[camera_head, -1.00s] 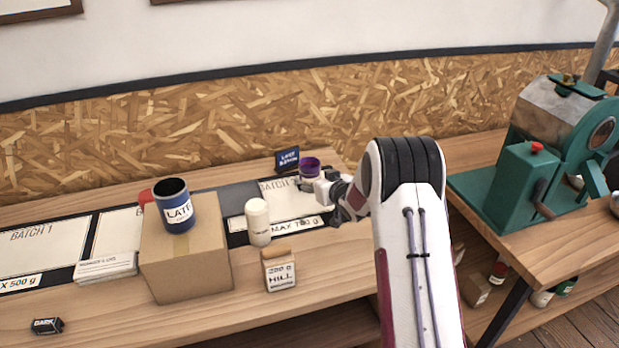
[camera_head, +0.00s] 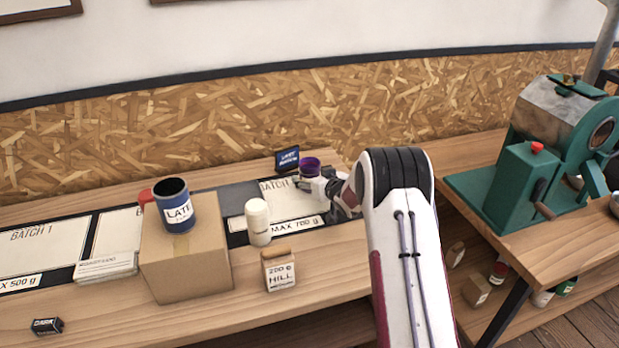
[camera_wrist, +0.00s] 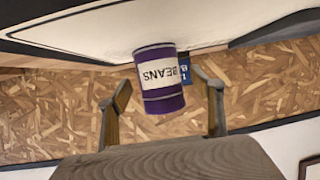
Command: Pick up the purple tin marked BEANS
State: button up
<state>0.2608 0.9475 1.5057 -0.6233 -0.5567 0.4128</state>
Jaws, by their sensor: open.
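The purple tin (camera_wrist: 160,82) has a white label reading BEANS. In the wrist view it shows upside down, between and beyond the two fingertips of my gripper (camera_wrist: 160,90). Clear space shows on both sides of it, so the fingers look apart from it. In the head view the purple tin (camera_head: 310,165) stands on the far right batch mat (camera_head: 280,208), its lower part partly hidden by my gripper (camera_head: 312,186). My gripper is open, empty, and close to the tin's near side.
A small blue sign (camera_head: 287,159) stands just left of the tin. A green roaster (camera_head: 545,150) is at right.

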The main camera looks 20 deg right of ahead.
jog(key=shift+x, duration=1.35)
jog(key=c, duration=1.3)
